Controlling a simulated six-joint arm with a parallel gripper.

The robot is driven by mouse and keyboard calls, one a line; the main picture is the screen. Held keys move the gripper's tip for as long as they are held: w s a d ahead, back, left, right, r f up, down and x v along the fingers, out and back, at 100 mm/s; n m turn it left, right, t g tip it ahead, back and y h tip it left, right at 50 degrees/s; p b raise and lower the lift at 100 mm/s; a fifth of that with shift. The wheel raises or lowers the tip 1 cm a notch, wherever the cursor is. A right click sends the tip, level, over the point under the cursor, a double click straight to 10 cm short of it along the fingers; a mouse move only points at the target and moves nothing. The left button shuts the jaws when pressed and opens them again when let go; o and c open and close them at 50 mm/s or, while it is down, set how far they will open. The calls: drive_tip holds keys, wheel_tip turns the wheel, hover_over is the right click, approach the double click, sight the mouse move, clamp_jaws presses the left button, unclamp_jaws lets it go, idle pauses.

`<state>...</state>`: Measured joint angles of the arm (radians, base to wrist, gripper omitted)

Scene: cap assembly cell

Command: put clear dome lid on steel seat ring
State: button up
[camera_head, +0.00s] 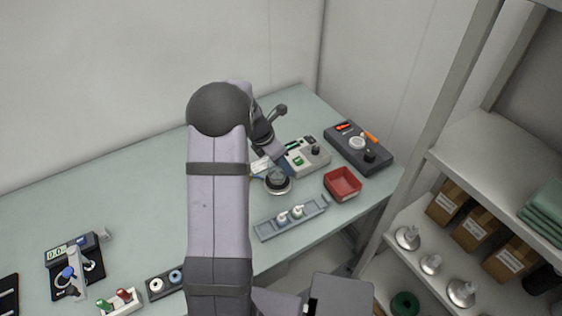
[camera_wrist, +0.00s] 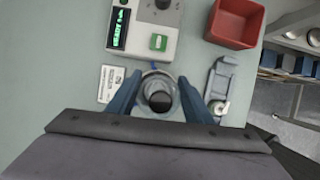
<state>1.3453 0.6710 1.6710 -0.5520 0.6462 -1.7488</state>
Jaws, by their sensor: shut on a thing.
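My gripper (camera_wrist: 158,92) is shut on the clear dome lid (camera_wrist: 160,101), with one blue finger on each side of it. The lid looks greyish and see-through with a dark round knob on top. In the head view my gripper (camera_head: 272,163) points down at the lid, which shows as a dark round shape (camera_head: 277,179). A pale rim, which looks like the steel seat ring (camera_head: 280,192), shows around and below the lid. In the wrist view a thin rim (camera_wrist: 156,73) shows just beyond the lid. I cannot tell whether lid and ring touch.
A grey device with a green display (camera_wrist: 119,29) stands just beyond the lid. A white label card (camera_wrist: 111,83) lies to its left. A red bin (camera_head: 342,184) and a grey tray with small pale parts (camera_head: 291,218) are to the right and front.

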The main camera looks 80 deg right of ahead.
drive_tip(key=shift+f+b, duration=0.35)
drive_tip(key=shift+f, duration=0.5)
drive_tip(key=shift+f, duration=0.6)
idle(1.1)
drive_tip(key=o, duration=1.1)
drive_tip(key=shift+r, duration=0.15)
wheel_tip(320, 180, up, 7)
drive_tip(key=p, duration=0.7)
